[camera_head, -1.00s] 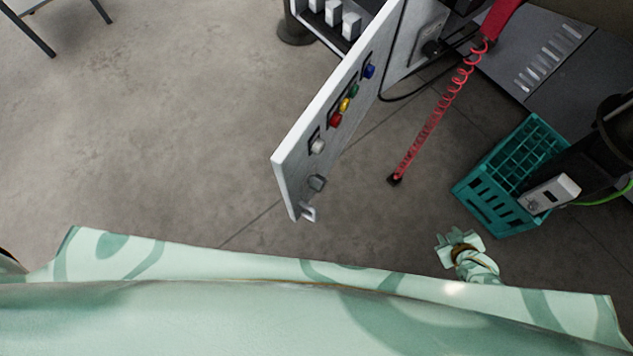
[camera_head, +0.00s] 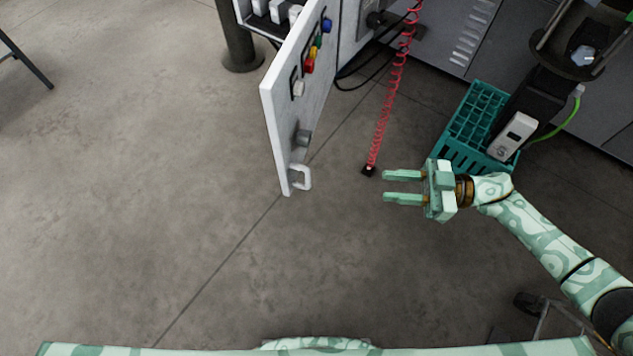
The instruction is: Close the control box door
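The control box door (camera_head: 284,128) is a white panel that stands swung open, its outer face turned to the right. It carries several coloured buttons, a grey knob-like part (camera_head: 304,137) and a white handle (camera_head: 300,178) near its lower free end. The control box (camera_head: 352,30) shows only in part at the top. My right gripper (camera_head: 386,187) is to the right of the handle, apart from it. Its two fingers are spread, point left and have nothing between them. My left gripper is not in view.
A red coiled cord (camera_head: 389,95) hangs between the door and a teal crate (camera_head: 478,122). A dark post with a white device (camera_head: 512,137) stands by the crate. A grey machine cabinet (camera_head: 480,40) is at the top right. The floor left of the door is clear.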

